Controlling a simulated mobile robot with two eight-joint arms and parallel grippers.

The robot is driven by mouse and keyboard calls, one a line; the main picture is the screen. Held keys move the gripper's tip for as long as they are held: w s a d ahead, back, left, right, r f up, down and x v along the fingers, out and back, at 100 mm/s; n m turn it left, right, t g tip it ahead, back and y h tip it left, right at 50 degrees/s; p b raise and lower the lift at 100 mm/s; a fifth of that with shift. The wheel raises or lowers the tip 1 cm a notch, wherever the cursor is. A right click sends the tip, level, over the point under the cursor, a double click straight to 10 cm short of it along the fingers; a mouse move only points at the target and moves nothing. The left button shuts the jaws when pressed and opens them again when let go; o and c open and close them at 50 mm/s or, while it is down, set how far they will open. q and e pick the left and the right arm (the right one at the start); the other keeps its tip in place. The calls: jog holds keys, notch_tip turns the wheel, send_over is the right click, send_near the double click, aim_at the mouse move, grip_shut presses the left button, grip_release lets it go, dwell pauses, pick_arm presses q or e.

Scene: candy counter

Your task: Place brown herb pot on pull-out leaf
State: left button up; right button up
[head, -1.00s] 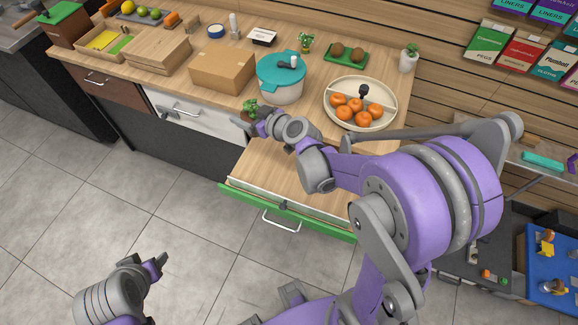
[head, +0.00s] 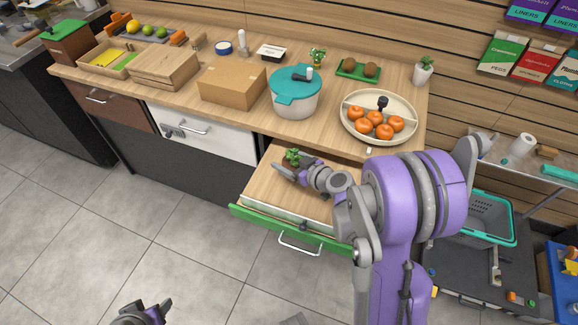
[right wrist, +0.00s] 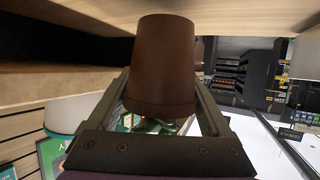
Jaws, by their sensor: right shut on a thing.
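The brown herb pot (right wrist: 163,70) shows large in the right wrist view, with its green leaves below it in that picture. My right gripper (right wrist: 165,95) is shut on it, one finger on each side. In the head view the herb's green leaves (head: 292,156) show at the right gripper (head: 284,168), over the back left part of the pull-out leaf (head: 262,188). The leaf is a wooden board, pulled out, with a green front. I cannot tell whether the pot touches it. My left gripper (head: 154,311) is low at the bottom edge, away from the counter; its jaw state is unclear.
On the counter above stand a teal-lidded pot (head: 295,95), a cardboard box (head: 232,86) and a divided tray (head: 410,132) with several oranges. The leaf's front left part is bare. A white drawer (head: 200,132) is left of the leaf.

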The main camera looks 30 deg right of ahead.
jog(key=shift+f, duration=1.05)
jog(key=shift+f, duration=0.1)
jog(key=o, duration=1.3)
jog(key=shift+s+r, duration=0.1)
jog(key=shift+r, duration=0.15)
jog(key=v, duration=1.1)
jog(key=shift+s+d, duration=0.15)
jog(key=shift+s, duration=0.15)
